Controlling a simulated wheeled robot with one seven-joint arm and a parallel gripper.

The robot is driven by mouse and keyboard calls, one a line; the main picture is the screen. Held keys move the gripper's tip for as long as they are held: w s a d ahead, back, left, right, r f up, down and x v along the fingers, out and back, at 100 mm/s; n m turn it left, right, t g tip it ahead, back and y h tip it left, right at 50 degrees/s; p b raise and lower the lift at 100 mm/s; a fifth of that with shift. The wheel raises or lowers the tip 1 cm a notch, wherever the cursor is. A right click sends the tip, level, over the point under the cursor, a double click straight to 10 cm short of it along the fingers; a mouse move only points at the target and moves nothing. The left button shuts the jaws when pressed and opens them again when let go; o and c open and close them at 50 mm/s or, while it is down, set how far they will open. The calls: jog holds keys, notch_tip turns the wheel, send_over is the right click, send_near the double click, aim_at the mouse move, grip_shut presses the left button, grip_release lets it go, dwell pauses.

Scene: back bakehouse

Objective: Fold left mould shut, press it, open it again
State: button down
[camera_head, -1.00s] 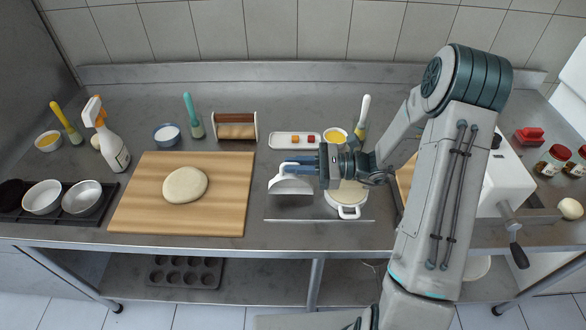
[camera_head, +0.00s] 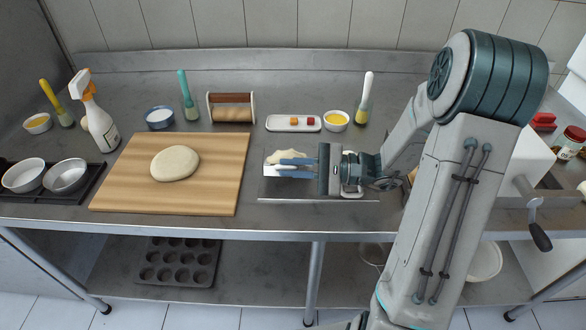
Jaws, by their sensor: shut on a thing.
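My gripper (camera_head: 297,164) reaches in from the right over the front middle of the worktop, its blue fingers pointing left. It is shut on part of the white folding mould (camera_head: 352,190). A rounded edge of the mould shows beneath and right of the gripper. Cream dough or filling (camera_head: 288,153) shows just behind the fingers. A thin grey plate (camera_head: 300,195) lies under this area. My gripper hides most of the mould, so I cannot tell how far its halves are folded. No second mould is clearly visible.
A wooden board (camera_head: 215,190) with a round of dough (camera_head: 175,163) lies left. A white machine (camera_head: 510,150) stands right.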

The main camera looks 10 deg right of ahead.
jog(key=shift+s+f, duration=0.2)
jog(key=shift+f, duration=0.15)
jog(key=shift+b, duration=0.3)
jog(key=c, duration=1.5)
grip_release()
jog(key=s+d+r, duration=0.1)
jog(key=d+r, duration=0.2)
jog(key=s+d+r, duration=0.2)
jog(key=d+r, duration=0.2)
jog(key=s+d+r, duration=0.1)
jog(key=d+r, duration=0.2)
jog(key=r, duration=0.1)
jog(key=shift+s+d, duration=0.3)
jog(key=shift+d, duration=0.05)
jog(key=shift+c, duration=0.2)
